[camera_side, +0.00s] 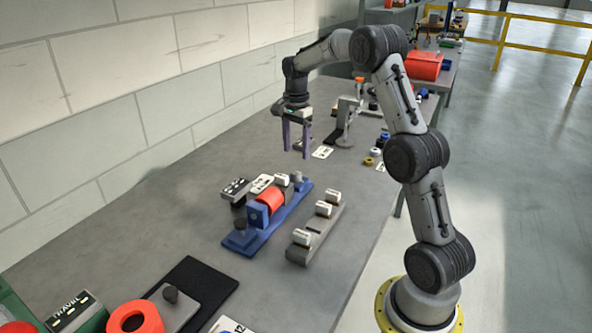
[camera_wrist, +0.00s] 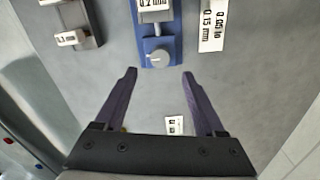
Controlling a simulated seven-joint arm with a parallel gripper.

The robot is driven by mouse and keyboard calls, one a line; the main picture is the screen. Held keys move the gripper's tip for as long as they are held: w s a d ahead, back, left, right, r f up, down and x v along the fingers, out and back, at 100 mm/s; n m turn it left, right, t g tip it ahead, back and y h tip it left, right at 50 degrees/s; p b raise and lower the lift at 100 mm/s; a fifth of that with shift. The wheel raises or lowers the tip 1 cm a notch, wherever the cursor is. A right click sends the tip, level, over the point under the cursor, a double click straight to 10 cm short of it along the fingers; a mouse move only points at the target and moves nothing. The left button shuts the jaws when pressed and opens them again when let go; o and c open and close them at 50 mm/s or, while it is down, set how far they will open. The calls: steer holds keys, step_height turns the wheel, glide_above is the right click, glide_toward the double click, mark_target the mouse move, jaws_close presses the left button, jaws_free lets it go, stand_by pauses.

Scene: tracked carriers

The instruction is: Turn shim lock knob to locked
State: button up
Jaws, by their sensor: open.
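The knob (camera_wrist: 159,58) is a round grey dial with a pale index mark, on the end of a blue fixture (camera_wrist: 143,47). In the side view the blue fixture (camera_side: 266,239) lies on the bench, with the grey knob (camera_side: 297,177) at its far end. A white labelled block (camera_wrist: 152,4) sits beyond the knob in the wrist view. My gripper (camera_side: 296,152) points down above the bench, beyond the fixture's far end. Its purple fingers are open and empty. In the wrist view my gripper (camera_wrist: 160,73) has the knob just ahead, between the fingertip lines, not touched.
A grey rail (camera_side: 318,238) with white labelled shims stands right of the fixture. A label plate (camera_wrist: 211,25) and a dark block (camera_side: 236,189) flank its other side. A red roll (camera_side: 136,317) and black mat (camera_side: 205,281) lie nearer. A small stand (camera_side: 345,138) is behind my gripper.

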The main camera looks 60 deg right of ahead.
mark_target(296, 171)
step_height(296, 171, down, 8)
steer(key=shift+r, duration=0.1)
stand_by(0.4)
jaws_close()
